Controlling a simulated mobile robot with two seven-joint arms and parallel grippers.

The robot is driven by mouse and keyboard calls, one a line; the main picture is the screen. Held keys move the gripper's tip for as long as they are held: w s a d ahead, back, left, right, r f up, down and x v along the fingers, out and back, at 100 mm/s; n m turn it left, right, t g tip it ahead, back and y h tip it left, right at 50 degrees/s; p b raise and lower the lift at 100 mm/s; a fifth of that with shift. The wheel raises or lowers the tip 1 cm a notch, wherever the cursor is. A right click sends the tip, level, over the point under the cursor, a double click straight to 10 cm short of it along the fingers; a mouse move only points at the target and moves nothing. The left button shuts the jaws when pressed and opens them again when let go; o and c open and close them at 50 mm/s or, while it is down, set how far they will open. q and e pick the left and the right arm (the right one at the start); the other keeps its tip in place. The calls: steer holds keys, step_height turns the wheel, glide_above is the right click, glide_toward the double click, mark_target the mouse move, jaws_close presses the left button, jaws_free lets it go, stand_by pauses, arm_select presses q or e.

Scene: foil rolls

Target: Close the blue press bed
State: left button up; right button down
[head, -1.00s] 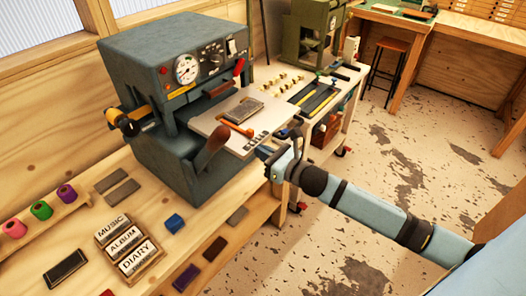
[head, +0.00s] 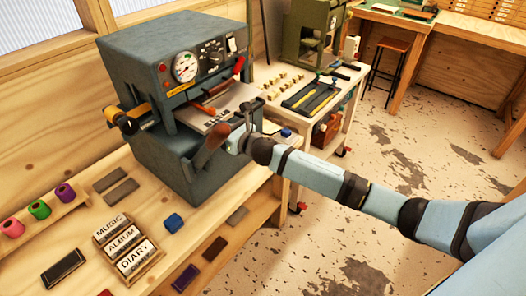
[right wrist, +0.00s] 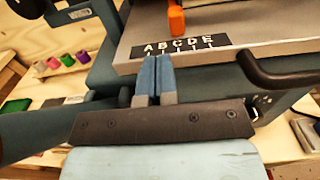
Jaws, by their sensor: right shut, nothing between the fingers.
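The blue-grey press (head: 175,90) stands on the wooden bench. Its pale bed (head: 236,97) is mostly inside the press, with the front part still sticking out under the upper body. In the right wrist view the bed (right wrist: 215,30) fills the top, with an ABCDE strip along its front edge. My right gripper (head: 246,115) is at the bed's front edge, and its fingers are shut and empty. In the right wrist view the blue fingertips (right wrist: 157,62) overlap that edge; I cannot tell for certain if they touch. My left gripper is not in view.
A dark curved handle (right wrist: 285,75) is right of my fingers. A brown-gripped lever (head: 211,143) stands at the press front. A tool cart (head: 310,100) stands behind.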

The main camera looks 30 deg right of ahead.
steer(key=shift+x, duration=1.25)
steer(key=shift+f, duration=0.1)
